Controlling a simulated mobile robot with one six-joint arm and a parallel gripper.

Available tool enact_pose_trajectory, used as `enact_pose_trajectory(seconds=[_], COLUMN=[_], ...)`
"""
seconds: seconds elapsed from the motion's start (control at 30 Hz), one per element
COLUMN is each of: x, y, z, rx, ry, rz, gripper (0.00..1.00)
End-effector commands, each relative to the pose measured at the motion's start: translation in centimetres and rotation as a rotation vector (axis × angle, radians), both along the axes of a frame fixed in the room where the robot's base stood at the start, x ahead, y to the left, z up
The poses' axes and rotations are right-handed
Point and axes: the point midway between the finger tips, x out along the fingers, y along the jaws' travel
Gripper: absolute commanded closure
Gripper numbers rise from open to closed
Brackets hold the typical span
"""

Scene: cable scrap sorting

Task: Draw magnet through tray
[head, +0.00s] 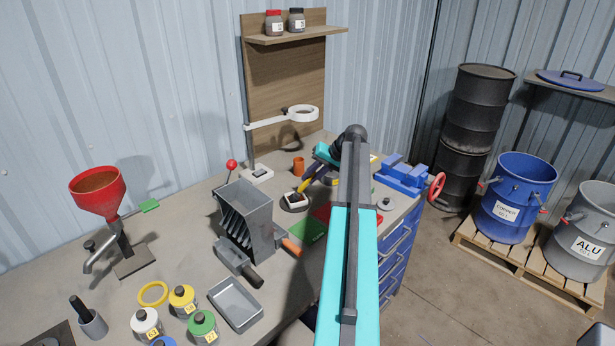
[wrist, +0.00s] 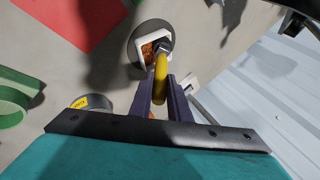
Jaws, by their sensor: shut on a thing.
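My gripper (wrist: 160,88) is shut on the yellow handle of the magnet (wrist: 160,68). The magnet's grey end reaches the small white tray (wrist: 141,40), which holds copper-coloured bits (wrist: 150,50). I cannot tell whether the magnet touches the bits or hangs just above them. In the head view the magnet (head: 304,185) slants down to the white tray (head: 290,206), which sits on a dark round plate. My gripper there is partly hidden behind my arm.
A red mat (wrist: 75,18) and a green mat (head: 307,232) lie close by. A grey slotted box (head: 258,213) stands left of the white tray, and an orange cup (head: 298,166) behind it. A blue vise (head: 402,176) is at the right table edge. A larger grey tray (head: 235,304) is in front.

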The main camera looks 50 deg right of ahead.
Motion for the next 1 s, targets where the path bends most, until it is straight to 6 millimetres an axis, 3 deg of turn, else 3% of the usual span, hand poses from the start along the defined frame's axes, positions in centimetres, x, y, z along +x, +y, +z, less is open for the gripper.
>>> enact_pose_trajectory(seconds=[0.43,1.0], x=[-0.1,-1.3], y=[-0.1,-2.5], z=[0.1,-0.1], rx=[-0.001,0.0], ry=[-0.002,0.0], rz=[0.0,0.0], gripper=[1.0,1.0])
